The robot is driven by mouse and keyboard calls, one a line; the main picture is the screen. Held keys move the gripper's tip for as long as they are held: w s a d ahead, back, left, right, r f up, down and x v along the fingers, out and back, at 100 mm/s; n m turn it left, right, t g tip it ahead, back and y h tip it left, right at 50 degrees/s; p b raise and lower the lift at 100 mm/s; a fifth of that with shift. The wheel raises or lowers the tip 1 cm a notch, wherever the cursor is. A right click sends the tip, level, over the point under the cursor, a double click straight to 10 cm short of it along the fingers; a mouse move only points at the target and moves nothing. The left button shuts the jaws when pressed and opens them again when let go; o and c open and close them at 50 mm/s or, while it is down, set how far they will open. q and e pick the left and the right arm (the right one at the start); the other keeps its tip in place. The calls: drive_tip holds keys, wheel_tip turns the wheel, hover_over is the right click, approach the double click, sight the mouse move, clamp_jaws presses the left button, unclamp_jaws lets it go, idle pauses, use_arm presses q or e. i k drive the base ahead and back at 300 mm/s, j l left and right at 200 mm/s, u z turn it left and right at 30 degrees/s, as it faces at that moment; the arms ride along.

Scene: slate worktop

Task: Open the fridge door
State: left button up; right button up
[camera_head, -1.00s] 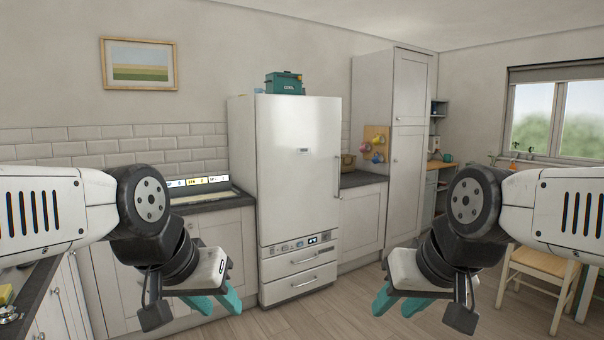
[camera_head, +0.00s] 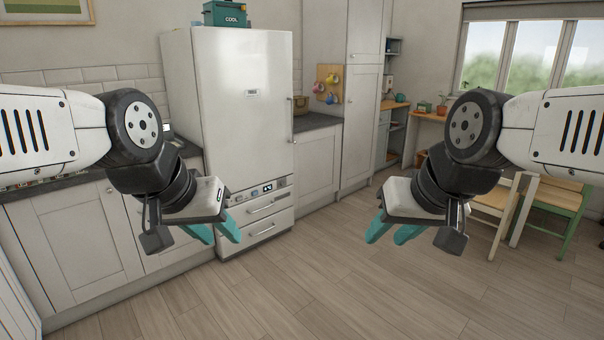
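The white fridge (camera_head: 240,110) stands upright against the back wall, left of the middle. Its tall upper door is shut, with a thin vertical handle (camera_head: 293,120) on the right edge. Below the door are a control strip with a small display (camera_head: 267,188) and two drawers with bar handles. My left gripper (camera_head: 219,235) is open and empty, in front of the fridge's lower left in the picture. My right gripper (camera_head: 386,232) is open and empty, over the floor to the right. Neither touches the fridge.
A teal box marked COOL (camera_head: 231,14) sits on the fridge. A dark worktop with white cupboards (camera_head: 318,162) adjoins its right, then a tall cupboard (camera_head: 362,100). Lower cupboards (camera_head: 80,235) are on the left. A wooden chair (camera_head: 550,205) stands at right. The floor (camera_head: 320,290) ahead is clear.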

sight(244, 77)
drive_tip(key=i, duration=2.65)
drive_tip(key=i+u, duration=0.1)
drive_tip(key=i, duration=0.5)
drive_tip(key=i+l+u, duration=0.1)
drive_tip(key=i, duration=0.5)
